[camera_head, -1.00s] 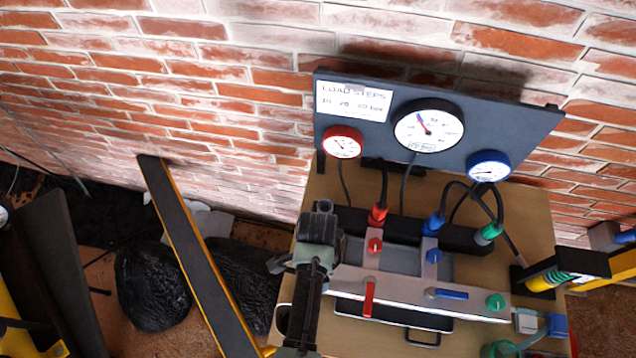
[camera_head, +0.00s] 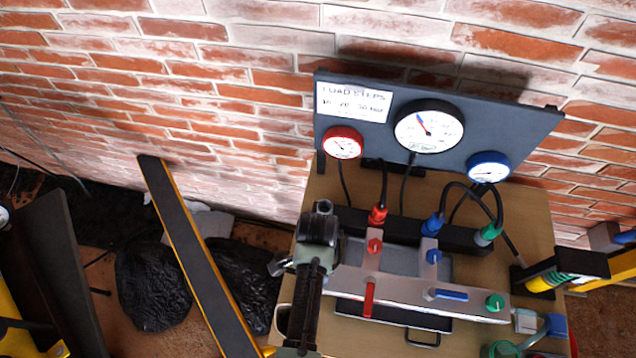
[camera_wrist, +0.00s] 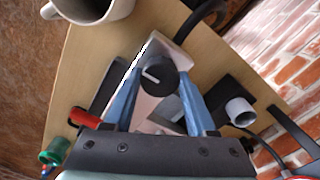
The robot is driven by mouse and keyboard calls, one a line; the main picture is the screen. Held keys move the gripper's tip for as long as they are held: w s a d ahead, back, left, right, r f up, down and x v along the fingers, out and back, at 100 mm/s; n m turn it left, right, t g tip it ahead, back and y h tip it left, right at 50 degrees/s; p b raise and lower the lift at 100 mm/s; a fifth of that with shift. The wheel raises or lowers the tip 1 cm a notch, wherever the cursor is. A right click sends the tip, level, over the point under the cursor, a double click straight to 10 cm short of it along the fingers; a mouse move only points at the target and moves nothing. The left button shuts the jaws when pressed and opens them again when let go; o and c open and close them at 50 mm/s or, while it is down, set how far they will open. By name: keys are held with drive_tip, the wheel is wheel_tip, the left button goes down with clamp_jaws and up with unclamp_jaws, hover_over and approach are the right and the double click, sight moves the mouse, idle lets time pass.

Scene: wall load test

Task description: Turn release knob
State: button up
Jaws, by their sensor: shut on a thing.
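A round black knob (camera_wrist: 161,76) with a white pointer mark sits at the end of the pale manifold bar in the wrist view. My gripper (camera_wrist: 160,70) has its two blue fingers on opposite sides of this knob and is shut on it. In the head view my arm covers the left end of the manifold (camera_head: 400,291), so the black knob and the fingertips are hidden there.
The manifold also carries a red lever (camera_head: 368,299), a blue lever (camera_head: 447,294) and a green knob (camera_head: 495,302). Behind stands a dark panel with a large gauge (camera_head: 429,126) and two smaller ones. A mug (camera_wrist: 93,8) stands close to the gripper.

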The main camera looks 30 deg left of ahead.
drive_tip(key=n+p, duration=0.1)
drive_tip(key=n, duration=0.2)
drive_tip(key=shift+r+n+p, duration=0.1)
drive_tip(key=shift+n+p, duration=0.2)
drive_tip(key=shift+p, duration=0.05)
drive_tip(key=n+p, duration=0.1)
drive_tip(key=n, duration=0.4)
drive_tip(key=shift+p, duration=0.35)
drive_tip(key=n+p, duration=0.1)
drive_tip(key=n, duration=0.4)
drive_tip(key=shift+n+p, duration=0.4)
drive_tip(key=shift+n, duration=1.4)
drive_tip(key=o, duration=1.4)
wheel_tip(320, 180, up, 13)
drive_tip(key=shift+a+f+b, duration=0.1)
drive_tip(key=shift+b, duration=0.25)
